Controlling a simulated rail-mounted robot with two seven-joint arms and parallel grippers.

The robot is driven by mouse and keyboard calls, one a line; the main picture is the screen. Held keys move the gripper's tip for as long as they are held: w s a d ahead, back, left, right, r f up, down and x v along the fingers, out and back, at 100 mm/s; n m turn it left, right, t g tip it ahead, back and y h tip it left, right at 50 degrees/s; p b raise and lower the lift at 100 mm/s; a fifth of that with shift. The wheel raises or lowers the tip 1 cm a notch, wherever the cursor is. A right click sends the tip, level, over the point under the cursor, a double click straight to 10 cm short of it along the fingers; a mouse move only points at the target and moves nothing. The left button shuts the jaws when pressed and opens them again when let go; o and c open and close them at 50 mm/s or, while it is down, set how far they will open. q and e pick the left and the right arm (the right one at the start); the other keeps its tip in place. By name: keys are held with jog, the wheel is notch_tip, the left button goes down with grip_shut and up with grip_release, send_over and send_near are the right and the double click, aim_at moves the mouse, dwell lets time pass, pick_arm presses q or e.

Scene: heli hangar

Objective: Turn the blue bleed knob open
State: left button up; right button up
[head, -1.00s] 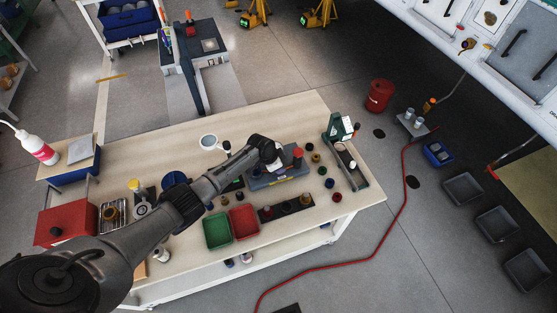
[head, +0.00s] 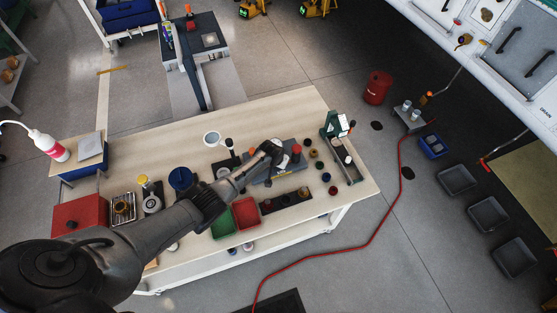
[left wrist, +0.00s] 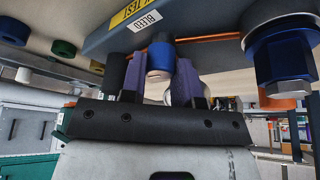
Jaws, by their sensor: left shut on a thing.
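The blue bleed knob (left wrist: 160,58) sits beside the "BLEED" label (left wrist: 146,20) on a grey-blue test block (left wrist: 205,22) in the left wrist view. My left gripper (left wrist: 160,82) has its two dark purple fingers on either side of this knob and is shut on it. In the head view, my left gripper (head: 272,152) is at the block (head: 284,174) on the bench, and the arm hides the knob there. My right gripper is in neither view.
A larger blue fitting (left wrist: 284,58) is close on the right in the left wrist view. A red-topped part (head: 296,150) stands by the block. Green (head: 222,222) and red (head: 246,213) trays and several small caps lie around it on the bench.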

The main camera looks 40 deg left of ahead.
pick_arm(q)
jog(key=shift+n, duration=0.3)
dwell(0.4)
jog(key=o, duration=0.6)
jog(key=shift+o, duration=0.2)
jog(key=shift+r, duration=0.1)
jog(key=shift+s+r+p, duration=0.1)
jog(key=shift+r+p, duration=0.2)
jog(key=shift+p, duration=0.1)
jog(key=p+v, duration=0.4)
jog(key=v, duration=0.9)
jog(key=shift+d+p, duration=0.2)
jog(key=shift+p, duration=0.2)
jog(key=shift+f, duration=0.1)
